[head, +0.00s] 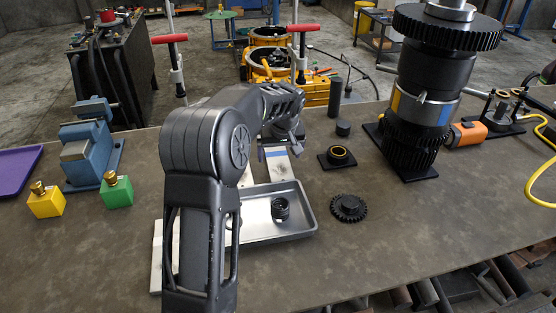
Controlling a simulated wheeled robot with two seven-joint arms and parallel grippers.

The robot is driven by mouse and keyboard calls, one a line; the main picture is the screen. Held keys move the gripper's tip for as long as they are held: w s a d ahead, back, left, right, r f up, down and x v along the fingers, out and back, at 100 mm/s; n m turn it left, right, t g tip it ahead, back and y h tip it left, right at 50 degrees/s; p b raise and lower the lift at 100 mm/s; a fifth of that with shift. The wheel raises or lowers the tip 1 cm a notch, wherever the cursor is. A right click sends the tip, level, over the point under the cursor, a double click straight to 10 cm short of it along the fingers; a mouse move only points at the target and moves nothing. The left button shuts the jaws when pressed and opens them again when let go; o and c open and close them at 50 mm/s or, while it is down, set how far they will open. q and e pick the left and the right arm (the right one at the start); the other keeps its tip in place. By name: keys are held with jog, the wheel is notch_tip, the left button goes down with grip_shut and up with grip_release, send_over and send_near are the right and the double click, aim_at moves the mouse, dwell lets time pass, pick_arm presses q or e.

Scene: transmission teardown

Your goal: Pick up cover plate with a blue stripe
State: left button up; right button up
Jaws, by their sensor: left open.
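The cover plate with a blue stripe (280,170) is a pale flat plate lying on the bench behind the metal tray. Its blue stripe shows near its far end, just under my left gripper. My left gripper (280,150) points down over that far end with its fingers apart, one toward each side of the plate. I cannot tell whether the fingers touch the plate. My left arm hides part of the bench and of the tray. My right gripper is not in view.
The metal tray (309,222) holds a black spring (280,208). Right of it are a black gear (348,208), a black square block with a ring (337,157) and the tall gear assembly (430,85). A blue vise (90,150) stands left. The right front bench is clear.

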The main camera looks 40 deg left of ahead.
aim_at(278, 161)
pick_arm(q)
jog(key=shift+x, duration=1.55)
jog(key=shift+r, duration=0.1)
jog(key=shift+a+r, duration=0.1)
grip_shut()
